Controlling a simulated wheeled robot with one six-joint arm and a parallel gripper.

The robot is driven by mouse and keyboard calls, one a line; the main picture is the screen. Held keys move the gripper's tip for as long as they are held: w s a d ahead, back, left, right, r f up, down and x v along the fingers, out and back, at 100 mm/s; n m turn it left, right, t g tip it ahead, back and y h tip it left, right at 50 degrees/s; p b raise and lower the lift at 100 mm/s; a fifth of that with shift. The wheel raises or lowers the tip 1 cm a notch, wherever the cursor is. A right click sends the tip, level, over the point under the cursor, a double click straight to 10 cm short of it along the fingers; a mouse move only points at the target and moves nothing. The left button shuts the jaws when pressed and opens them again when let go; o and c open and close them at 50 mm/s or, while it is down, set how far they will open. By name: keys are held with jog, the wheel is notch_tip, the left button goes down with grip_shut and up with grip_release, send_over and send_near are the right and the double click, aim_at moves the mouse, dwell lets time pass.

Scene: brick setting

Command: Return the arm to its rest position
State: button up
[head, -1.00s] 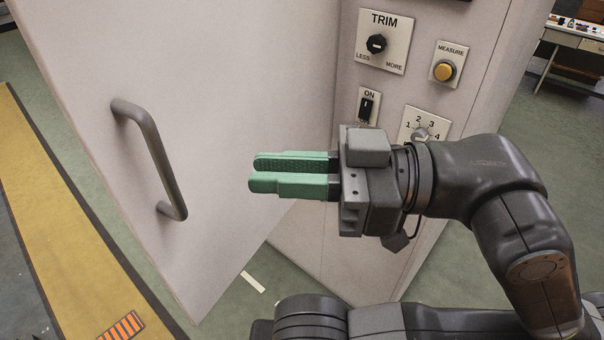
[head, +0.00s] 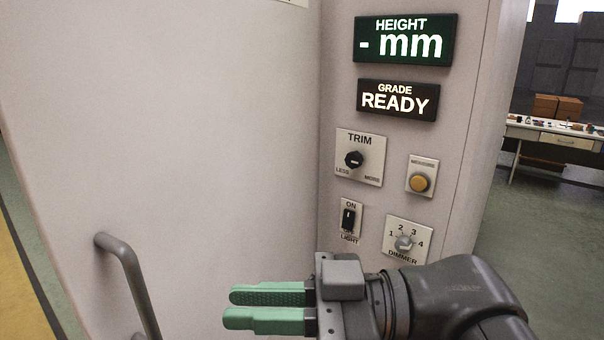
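My gripper (head: 236,307) has two green fingers and is low in the head view, pointing left. Its fingers lie close together, with a thin dark line between them, and nothing shows in them. The dark grey arm reaches in from the lower right. The gripper is in front of the pale cabinet (head: 200,130), below the control panel and to the right of the dark door handle (head: 130,275). From this view it looks apart from the handle and the panel.
The panel holds a TRIM knob (head: 354,159), a yellow button (head: 419,183), a LIGHT switch (head: 348,218) and a DIMMER knob (head: 404,243). Lit displays read "HEIGHT - mm" (head: 405,41) and "GRADE READY" (head: 398,101). A table (head: 553,138) stands at the back right; green floor (head: 530,225) is clear before it.

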aim_at(149, 303)
jog(key=a+p, duration=0.1)
jog(key=a, duration=0.8)
jog(key=shift+f, duration=0.15)
jog(key=shift+a+b, duration=0.35)
jog(key=shift+a, duration=0.85)
